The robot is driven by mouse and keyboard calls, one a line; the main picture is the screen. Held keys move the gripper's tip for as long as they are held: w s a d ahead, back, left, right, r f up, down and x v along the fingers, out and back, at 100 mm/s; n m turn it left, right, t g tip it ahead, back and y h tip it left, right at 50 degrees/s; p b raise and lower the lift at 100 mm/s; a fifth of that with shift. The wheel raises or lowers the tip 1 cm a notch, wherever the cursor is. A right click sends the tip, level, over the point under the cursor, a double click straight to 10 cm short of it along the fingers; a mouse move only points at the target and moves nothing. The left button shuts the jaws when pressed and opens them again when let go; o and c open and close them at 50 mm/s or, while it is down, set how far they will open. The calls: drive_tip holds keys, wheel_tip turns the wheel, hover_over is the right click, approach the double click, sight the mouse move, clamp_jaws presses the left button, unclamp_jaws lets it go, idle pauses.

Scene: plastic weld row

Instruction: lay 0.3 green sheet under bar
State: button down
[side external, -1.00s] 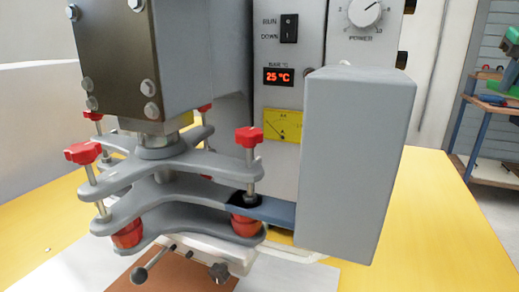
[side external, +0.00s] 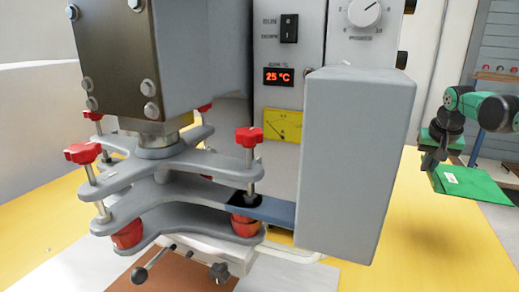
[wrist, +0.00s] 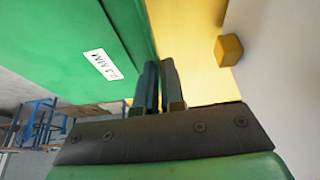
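The green sheet (side external: 475,184) hangs at the right of the side view, well right of the welding press. Its white label reads 0.3 MM in the wrist view, where the sheet (wrist: 60,45) fills the upper left. My gripper (side external: 430,162) is shut on the sheet's near edge; the fingers (wrist: 160,88) stand close together there. The press has stacked grey arms (side external: 150,190) with red knobs, above a brown plate (side external: 185,275). I cannot clearly make out the bar or the gap beneath it. The display (side external: 278,76) reads 25 °C.
A tall grey housing (side external: 355,165) stands between the press arms and my gripper. The yellow table (side external: 440,240) is clear right of it. A small yellow block (wrist: 229,48) shows in the wrist view.

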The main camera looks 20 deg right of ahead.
sight(431, 188)
wheel_tip(431, 188, down, 16)
idle(0.4)
drive_tip(key=shift+f, duration=0.1)
drive_tip(key=c, duration=1)
unclamp_jaws()
drive_tip(key=v, duration=1.2)
drive_tip(key=s+a+n+t+y, duration=0.1)
drive_tip(key=s+a+n, duration=0.1)
drive_tip(key=a, duration=0.3)
drive_tip(key=s+a+r+n+t+y, duration=0.1)
drive_tip(key=s+a+n, duration=0.1)
drive_tip(key=a, duration=0.3)
drive_tip(key=s+a+r+n+t+y, duration=0.1)
drive_tip(key=s+a+n, duration=0.2)
drive_tip(key=a, duration=0.3)
drive_tip(key=shift+r+n+t, duration=0.2)
drive_tip(key=shift+n+t, duration=0.2)
drive_tip(key=shift+n, duration=0.4)
drive_tip(key=shift+o, duration=0.7)
drive_tip(key=shift+s+a+f, duration=0.1)
drive_tip(key=shift+s+a, duration=0.05)
drive_tip(key=shift+a, duration=0.2)
